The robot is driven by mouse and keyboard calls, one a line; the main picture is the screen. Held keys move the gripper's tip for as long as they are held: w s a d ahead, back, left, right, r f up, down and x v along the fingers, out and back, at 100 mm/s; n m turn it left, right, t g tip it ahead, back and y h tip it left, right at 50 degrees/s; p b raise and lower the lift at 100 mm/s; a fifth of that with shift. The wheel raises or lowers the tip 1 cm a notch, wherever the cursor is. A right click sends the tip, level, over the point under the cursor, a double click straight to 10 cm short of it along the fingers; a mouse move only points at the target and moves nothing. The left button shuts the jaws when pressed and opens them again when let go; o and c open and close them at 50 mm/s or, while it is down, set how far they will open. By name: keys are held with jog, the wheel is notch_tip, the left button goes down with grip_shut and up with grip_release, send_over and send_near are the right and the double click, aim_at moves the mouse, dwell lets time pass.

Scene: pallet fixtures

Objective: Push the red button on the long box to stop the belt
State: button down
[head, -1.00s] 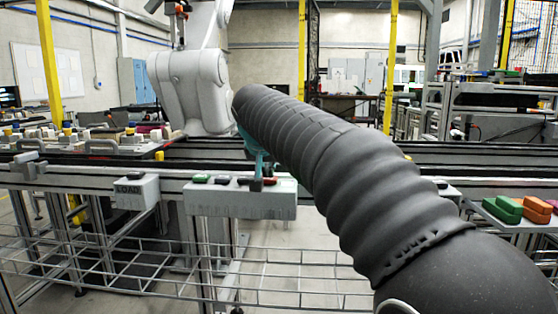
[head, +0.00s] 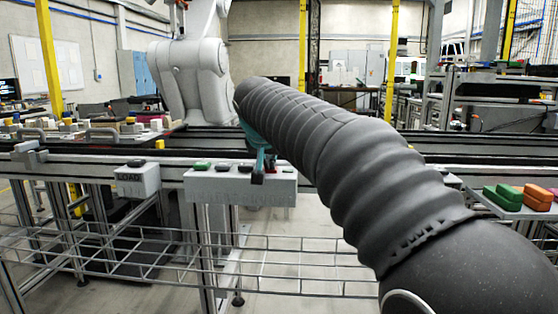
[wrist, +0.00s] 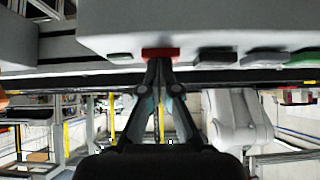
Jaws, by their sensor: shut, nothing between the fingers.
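The long grey box (head: 230,190) stands at the front edge of the belt, with a row of buttons on top. In the wrist view, which is upside down, the box (wrist: 240,22) fills the upper part.
A smaller box marked LOAD (head: 138,182) stands left of the long box. The dark belt (head: 200,143) runs behind, with loaded pallets at the left. A wire rack (head: 110,255) hangs below. Green and orange blocks (head: 510,196) lie at the right.

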notch_tip(320, 180, up, 4)
jog(key=p, duration=0.4)
jog(key=shift+w, duration=0.1)
jog(key=v, duration=1)
jog(key=shift+r, duration=0.15)
